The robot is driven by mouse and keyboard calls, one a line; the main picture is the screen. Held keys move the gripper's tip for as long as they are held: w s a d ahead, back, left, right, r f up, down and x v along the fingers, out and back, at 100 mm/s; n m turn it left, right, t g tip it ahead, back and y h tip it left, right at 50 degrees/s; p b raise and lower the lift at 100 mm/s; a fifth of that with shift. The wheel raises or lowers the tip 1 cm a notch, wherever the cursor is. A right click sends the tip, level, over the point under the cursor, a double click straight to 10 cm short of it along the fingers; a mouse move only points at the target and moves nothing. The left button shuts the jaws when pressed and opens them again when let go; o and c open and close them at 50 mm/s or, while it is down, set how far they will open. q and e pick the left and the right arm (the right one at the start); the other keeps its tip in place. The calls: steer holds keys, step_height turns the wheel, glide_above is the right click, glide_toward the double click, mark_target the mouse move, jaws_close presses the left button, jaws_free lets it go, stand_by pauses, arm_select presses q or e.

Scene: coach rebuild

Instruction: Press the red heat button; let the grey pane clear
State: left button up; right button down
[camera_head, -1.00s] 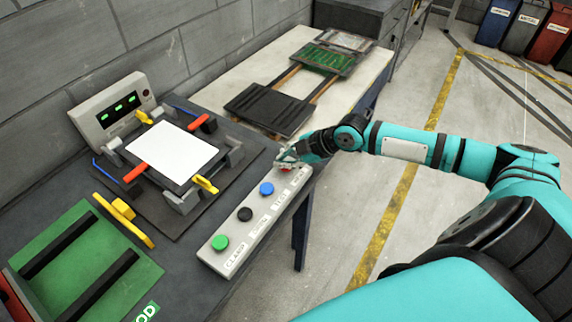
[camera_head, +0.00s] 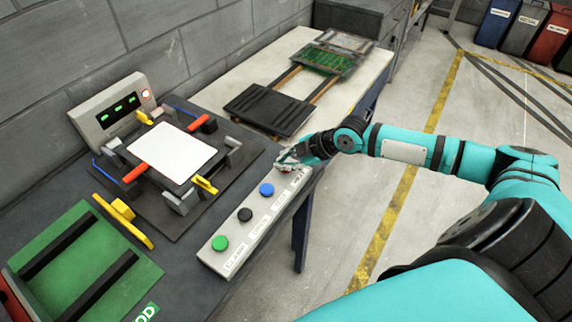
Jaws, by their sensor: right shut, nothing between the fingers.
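My right gripper (camera_head: 287,160) is shut and empty at the far end of the button strip (camera_head: 225,262). It covers the spot past the blue button (camera_head: 266,189), and the red heat button under it is almost wholly hidden. I cannot tell for sure whether the fingers touch it. The pane (camera_head: 172,152) lies flat in the clamp fixture (camera_head: 180,207) and looks white, not grey. The control box (camera_head: 112,110) shows several green lights and a lit reddish lamp (camera_head: 146,93). My left gripper is not in view.
Black (camera_head: 245,214) and green (camera_head: 220,243) buttons sit nearer on the strip. A green mat (camera_head: 75,250) with black bars lies at the left. A black plate (camera_head: 268,108) and green board (camera_head: 326,59) lie on the pale bench behind. Bins stand far right.

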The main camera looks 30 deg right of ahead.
steer(key=shift+r+p, duration=0.55)
steer(key=shift+r, duration=0.25)
steer(key=shift+r, duration=0.1)
step_height(320, 180, up, 5)
steer(key=p, duration=0.4)
stand_by(0.5)
